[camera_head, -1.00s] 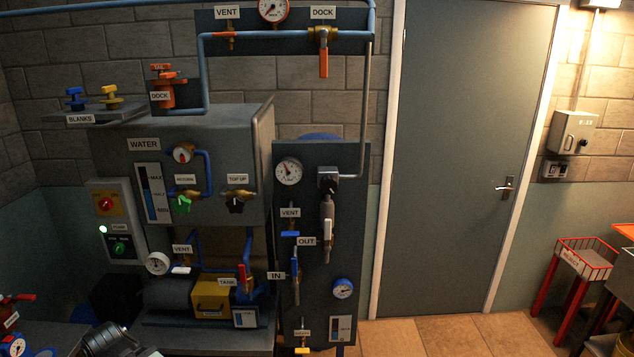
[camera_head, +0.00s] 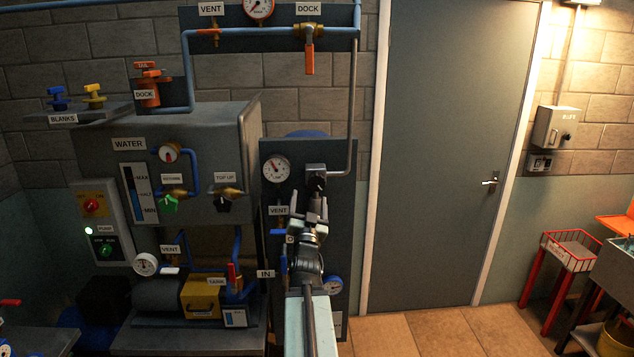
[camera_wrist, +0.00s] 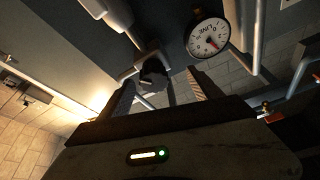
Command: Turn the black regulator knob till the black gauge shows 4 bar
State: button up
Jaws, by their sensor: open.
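The black regulator knob (camera_head: 319,184) sits under the grey regulator body on the dark panel, below the bent pipe; in the wrist view the knob (camera_wrist: 153,79) is just beyond the finger gap. My gripper (camera_head: 309,205) is open and empty, just below the knob. Its two fingers (camera_wrist: 158,90) stand apart either side of the knob, without clear contact.
My arm hides the panel's OUT valve and part of its lower area. A vent valve (camera_head: 278,232) and a blue-handled valve (camera_head: 284,268) stand close on the left. The pipe (camera_head: 351,110) runs down at the right. The door (camera_head: 440,150) side is clear.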

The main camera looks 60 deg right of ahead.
aim_at(316, 185)
jog(key=shift+m+g+h, duration=0.3)
jog(key=shift+h, duration=0.1)
jog(key=d+r+p, duration=0.1)
jog(key=d, duration=0.1)
jog(key=w+d+r+p, duration=0.1)
jog(key=d, duration=0.1)
jog(key=d+r+p, duration=0.1)
jog(key=d+r, duration=0.1)
jog(key=d, duration=0.1)
jog(key=shift+w+d, duration=0.1)
jog(key=shift+w, duration=0.2)
jog(key=shift+f, duration=0.1)
jog(key=c, duration=1.4)
jog(key=shift+n+t, duration=0.4)
jog(key=shift+n, duration=0.2)
jog(key=o, duration=1.4)
